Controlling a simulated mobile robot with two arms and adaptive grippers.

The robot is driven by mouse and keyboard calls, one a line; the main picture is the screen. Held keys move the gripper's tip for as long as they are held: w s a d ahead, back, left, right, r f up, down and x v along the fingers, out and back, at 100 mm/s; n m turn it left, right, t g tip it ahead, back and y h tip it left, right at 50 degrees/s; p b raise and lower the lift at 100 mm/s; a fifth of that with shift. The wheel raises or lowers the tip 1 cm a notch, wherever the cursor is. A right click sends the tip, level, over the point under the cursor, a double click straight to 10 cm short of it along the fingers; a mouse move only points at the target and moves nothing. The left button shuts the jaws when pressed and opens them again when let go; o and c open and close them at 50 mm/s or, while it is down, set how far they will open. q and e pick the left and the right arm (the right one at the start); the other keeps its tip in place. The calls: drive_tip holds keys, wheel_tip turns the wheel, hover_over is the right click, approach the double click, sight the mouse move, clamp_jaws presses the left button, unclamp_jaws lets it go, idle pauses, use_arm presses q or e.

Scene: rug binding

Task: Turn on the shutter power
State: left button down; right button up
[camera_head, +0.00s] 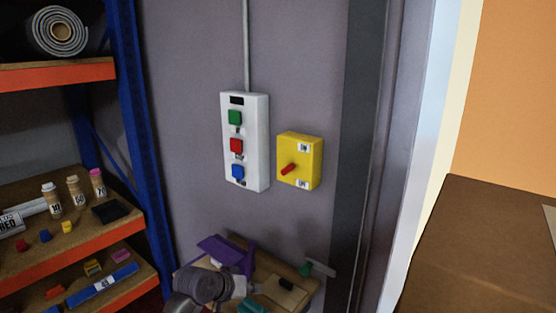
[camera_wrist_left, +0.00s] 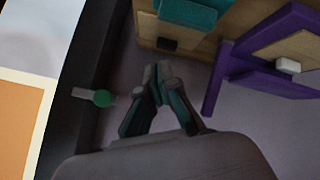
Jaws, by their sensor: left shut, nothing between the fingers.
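A yellow switch box (camera_head: 299,161) is on the grey wall, with white labels at its top and bottom. Its red handle (camera_head: 288,169) points down and to the left; the top label seems to read ON. To its left is a white control box (camera_head: 244,142) with green, red and blue buttons. My left gripper (camera_head: 212,286) is low in the head view, below both boxes and touching neither. In the left wrist view its fingers (camera_wrist_left: 162,76) are together and empty. Neither box is clear in that view. My right gripper is out of view.
A blue-and-orange shelf rack (camera_head: 136,130) is at left, a brown surface (camera_head: 480,240) at right. The wall before the switch is clear.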

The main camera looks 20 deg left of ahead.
use_arm(q)
drive_tip(key=w+a+r+t+h, duration=0.1)
drive_tip(key=w+r, duration=0.2)
drive_tip(key=r, duration=0.4)
drive_tip(key=w+a+r+t, duration=0.1)
drive_tip(key=w+r, duration=0.2)
drive_tip(key=r, duration=0.3)
drive_tip(key=n+t+h, duration=0.1)
drive_tip(key=t+h, duration=0.2)
approach(289, 168)
drive_tip(key=a+r, duration=0.5)
drive_tip(key=shift+w+a+f+p, duration=0.15)
drive_tip(key=shift+w+p, duration=0.1)
drive_tip(key=shift+p, duration=0.15)
drive_tip(key=p+x, duration=0.4)
drive_tip(key=x, duration=0.5)
drive_tip(key=shift+w, duration=0.2)
drive_tip(key=shift+d+f+p, duration=0.75)
drive_tip(key=shift+d+f, duration=0.3)
drive_tip(key=shift+d, duration=0.2)
drive_tip(key=shift+s+d+f, duration=0.3)
drive_tip(key=shift+f, duration=0.1)
drive_tip(key=shift+d+f, duration=0.1)
